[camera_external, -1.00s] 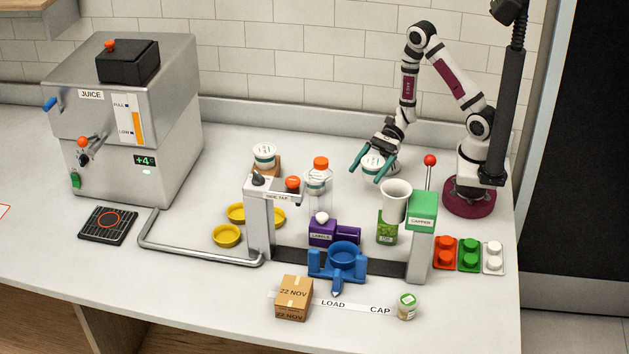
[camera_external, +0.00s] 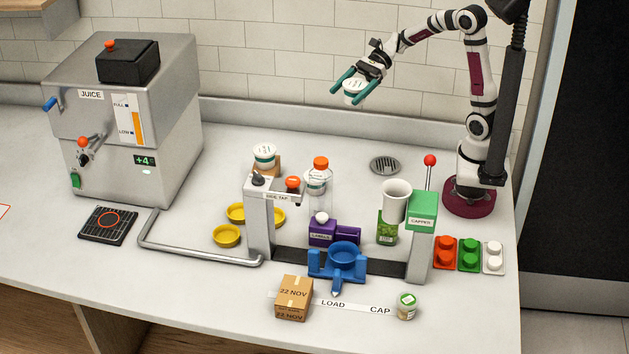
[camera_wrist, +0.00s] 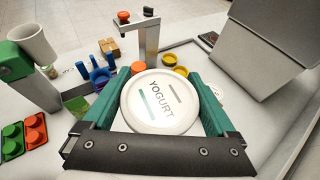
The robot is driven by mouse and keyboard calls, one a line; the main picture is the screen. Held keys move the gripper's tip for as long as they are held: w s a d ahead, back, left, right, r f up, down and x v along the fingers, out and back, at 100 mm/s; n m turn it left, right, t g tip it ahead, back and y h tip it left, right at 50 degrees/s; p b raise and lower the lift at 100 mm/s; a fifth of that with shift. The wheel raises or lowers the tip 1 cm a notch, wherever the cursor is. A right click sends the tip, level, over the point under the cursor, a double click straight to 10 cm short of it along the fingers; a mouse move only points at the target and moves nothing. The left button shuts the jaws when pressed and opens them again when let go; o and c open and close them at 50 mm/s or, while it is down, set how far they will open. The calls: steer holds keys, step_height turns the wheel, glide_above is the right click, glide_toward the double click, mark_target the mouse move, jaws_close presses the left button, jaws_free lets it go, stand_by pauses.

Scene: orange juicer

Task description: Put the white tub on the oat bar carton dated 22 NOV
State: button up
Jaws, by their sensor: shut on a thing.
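My gripper (camera_external: 356,88) is shut on a white tub (camera_external: 354,92) and holds it high above the back of the counter. In the wrist view the tub's white lid (camera_wrist: 160,102) reads YOGURT and sits between the teal fingers. The oat bar carton (camera_external: 293,298) is a brown box marked 22 NOV, at the counter's front. It also shows small in the wrist view (camera_wrist: 108,46). Another white tub (camera_external: 264,153) stands on a brown box at the back, left of the orange-capped bottle; that box's marking is hidden.
The side tap post (camera_external: 260,225), blue holder (camera_external: 343,262) and green capper (camera_external: 421,225) stand between my gripper and the carton. A round drain (camera_external: 385,166) lies bare at the back.

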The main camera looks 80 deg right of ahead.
steer(key=w+a+r+n+g, duration=0.1)
steer(key=w+a, duration=0.4)
steer(key=a, duration=0.3)
steer(key=w+a+r+y, duration=0.1)
steer(key=w+a, duration=0.4)
steer(key=a, duration=0.4)
steer(key=w+a+n+g, duration=0.1)
steer(key=w+a, duration=0.3)
steer(key=a, duration=0.4)
glide_above(301, 295)
step_height(301, 295, down, 16)
step_height(301, 295, down, 10)
steer(key=shift+f, duration=0.1)
steer(key=o, duration=1.2)
steer(key=shift+c, duration=0.2)
steer(key=shift+r, duration=0.2)
steer(key=v, duration=1.2)
steer(key=shift+s, duration=0.3)
